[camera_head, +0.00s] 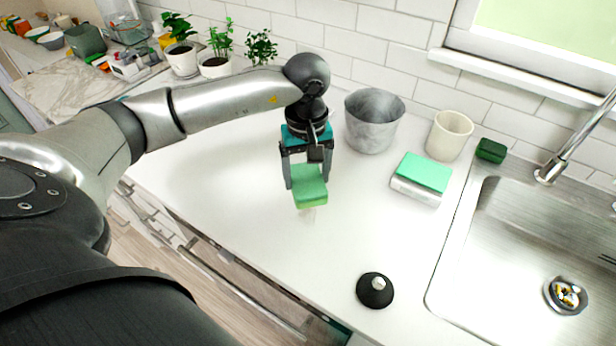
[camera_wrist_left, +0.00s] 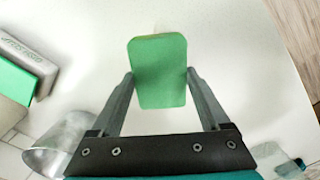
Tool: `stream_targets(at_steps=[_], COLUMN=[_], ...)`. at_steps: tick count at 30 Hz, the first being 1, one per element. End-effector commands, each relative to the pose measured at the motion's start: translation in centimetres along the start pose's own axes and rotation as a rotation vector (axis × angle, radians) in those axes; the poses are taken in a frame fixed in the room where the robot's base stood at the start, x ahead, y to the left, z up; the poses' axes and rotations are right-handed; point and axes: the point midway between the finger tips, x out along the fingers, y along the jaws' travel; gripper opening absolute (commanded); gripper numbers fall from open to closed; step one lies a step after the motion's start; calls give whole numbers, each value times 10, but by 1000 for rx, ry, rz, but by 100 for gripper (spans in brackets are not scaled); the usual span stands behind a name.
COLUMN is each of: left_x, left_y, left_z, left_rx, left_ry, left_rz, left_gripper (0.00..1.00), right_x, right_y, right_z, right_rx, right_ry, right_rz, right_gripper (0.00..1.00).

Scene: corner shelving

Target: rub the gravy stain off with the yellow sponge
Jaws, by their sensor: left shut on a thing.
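My left gripper (camera_head: 308,185) reaches down over the white counter and is shut on a sponge (camera_head: 310,192). The sponge has a green top and a yellow-green side edge. In the left wrist view the green face of the sponge (camera_wrist_left: 158,72) sits between the two fingers (camera_wrist_left: 160,85). A faint mark (camera_head: 308,214) shows on the counter just in front of the sponge; I cannot tell whether it is the gravy stain or a shadow. The counter directly under the sponge is hidden. My right gripper is not in view.
A grey pot (camera_head: 373,122), a cream cup (camera_head: 450,136), a green-topped white block (camera_head: 420,178) and a dark green block (camera_head: 490,150) stand right of the gripper. A black round object (camera_head: 375,290) lies near the sink (camera_head: 530,240). Potted plants (camera_head: 215,64) stand behind my arm.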

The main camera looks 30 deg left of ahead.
Motion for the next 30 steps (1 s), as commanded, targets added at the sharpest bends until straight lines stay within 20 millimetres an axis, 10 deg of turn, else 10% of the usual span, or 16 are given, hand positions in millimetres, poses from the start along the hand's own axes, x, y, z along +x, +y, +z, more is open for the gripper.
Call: stream_targets(at_steps=[30], left_x=[-28], left_y=[6], left_z=[6], left_rx=[-11], left_ry=[-4], left_rz=[0], left_gripper=[35], right_x=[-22], right_y=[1], right_z=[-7], right_rx=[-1], right_ry=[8], right_rz=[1], right_gripper=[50])
